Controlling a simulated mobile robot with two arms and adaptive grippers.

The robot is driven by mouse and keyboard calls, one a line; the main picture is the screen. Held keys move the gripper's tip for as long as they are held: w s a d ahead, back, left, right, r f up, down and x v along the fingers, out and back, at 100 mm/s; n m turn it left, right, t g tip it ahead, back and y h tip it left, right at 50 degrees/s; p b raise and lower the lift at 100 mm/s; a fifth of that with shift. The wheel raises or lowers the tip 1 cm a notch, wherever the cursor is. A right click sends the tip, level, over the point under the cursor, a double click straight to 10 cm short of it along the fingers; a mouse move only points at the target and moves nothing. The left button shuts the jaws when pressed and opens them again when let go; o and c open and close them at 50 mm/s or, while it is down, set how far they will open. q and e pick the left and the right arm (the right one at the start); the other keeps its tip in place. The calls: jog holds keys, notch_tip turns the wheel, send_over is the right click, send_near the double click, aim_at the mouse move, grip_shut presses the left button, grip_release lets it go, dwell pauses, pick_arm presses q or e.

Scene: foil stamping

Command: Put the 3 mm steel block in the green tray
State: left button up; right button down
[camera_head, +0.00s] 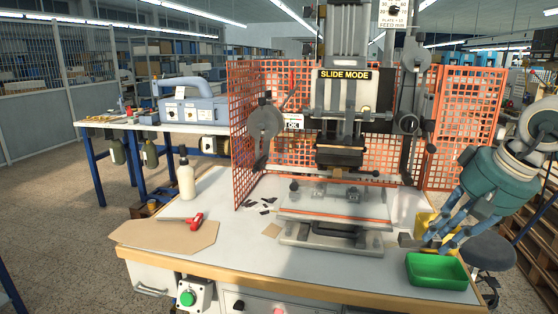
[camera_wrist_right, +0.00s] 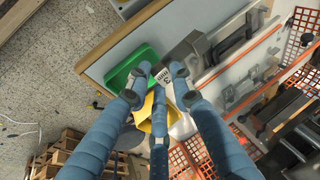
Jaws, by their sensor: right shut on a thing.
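The steel block marked 3 mm (camera_wrist_right: 165,76) is between the fingertips of my right gripper (camera_head: 428,242), which is shut on it. In the right wrist view, the fingers (camera_wrist_right: 159,72) close around it from both sides. The green tray (camera_head: 437,283) is at the table's front right corner, and it also shows in the right wrist view (camera_wrist_right: 118,74). In the head view the fingertips are just behind the tray's far rim; their height above the table is hard to tell. My left gripper is not in view.
A grey block (camera_head: 407,240) shows left of the fingertips. A yellow bin (camera_head: 424,222) stands behind my right fingers. The stamping press (camera_head: 342,150) with its orange guard (camera_head: 460,130) fills the table's middle. A red-handled tool (camera_head: 196,221) and white bottle (camera_head: 186,182) are at the left.

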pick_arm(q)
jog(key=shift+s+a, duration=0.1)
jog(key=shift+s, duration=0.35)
pick_arm(e)
jog(key=s+a+f+n, duration=0.2)
jog(key=s+a+f, duration=0.3)
jog(key=f, duration=0.3)
jog(key=s+a+f+n+g+y, duration=0.1)
jog(key=s+a+f, duration=0.4)
jog(key=a+f, duration=0.3)
jog(key=shift+f+n, duration=0.2)
jog(key=shift+n, duration=0.2)
jog(key=shift+d, duration=0.3)
jog(key=shift+w+r, duration=0.1)
